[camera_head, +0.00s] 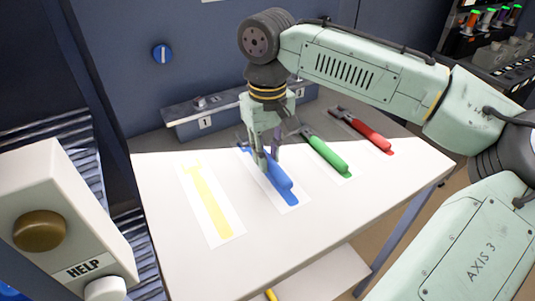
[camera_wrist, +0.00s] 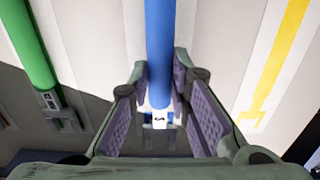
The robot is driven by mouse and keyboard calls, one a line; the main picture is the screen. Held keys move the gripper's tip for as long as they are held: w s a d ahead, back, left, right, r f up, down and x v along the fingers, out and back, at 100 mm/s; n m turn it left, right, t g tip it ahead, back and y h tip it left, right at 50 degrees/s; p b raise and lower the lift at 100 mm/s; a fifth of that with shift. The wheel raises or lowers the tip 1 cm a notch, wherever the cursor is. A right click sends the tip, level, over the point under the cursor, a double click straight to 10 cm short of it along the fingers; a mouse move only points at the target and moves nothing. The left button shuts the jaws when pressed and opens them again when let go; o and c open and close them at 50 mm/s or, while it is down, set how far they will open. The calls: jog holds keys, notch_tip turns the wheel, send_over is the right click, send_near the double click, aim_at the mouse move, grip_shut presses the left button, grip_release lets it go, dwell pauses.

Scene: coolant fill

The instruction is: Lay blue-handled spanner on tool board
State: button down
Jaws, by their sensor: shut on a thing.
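The blue-handled spanner (camera_head: 280,176) is over its blue silhouette (camera_head: 291,199) on the white tool board (camera_head: 330,215). My gripper (camera_head: 265,160) points down and is shut on the spanner. In the wrist view, the spanner's blue handle (camera_wrist: 159,50) runs between the fingers (camera_wrist: 160,108), with its pale, marked lower part near the pads. The handle looks slightly offset from the silhouette, and I cannot tell whether the spanner touches the board. Its jaw end is mostly hidden by my gripper.
The green spanner (camera_head: 328,155) and red spanner (camera_head: 370,134) lie to the right on their silhouettes. An empty yellow silhouette (camera_head: 210,205) is on the left. A grey numbered rail (camera_head: 235,110) stands behind. A HELP button box (camera_head: 60,225) is at the front left.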

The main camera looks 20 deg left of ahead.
jog(key=shift+f, duration=0.8)
jog(key=shift+f, duration=0.15)
jog(key=c, duration=1.5)
grip_release()
notch_tip(320, 180, up, 12)
jog(key=shift+r+b, duration=0.15)
jog(key=shift+b, duration=0.35)
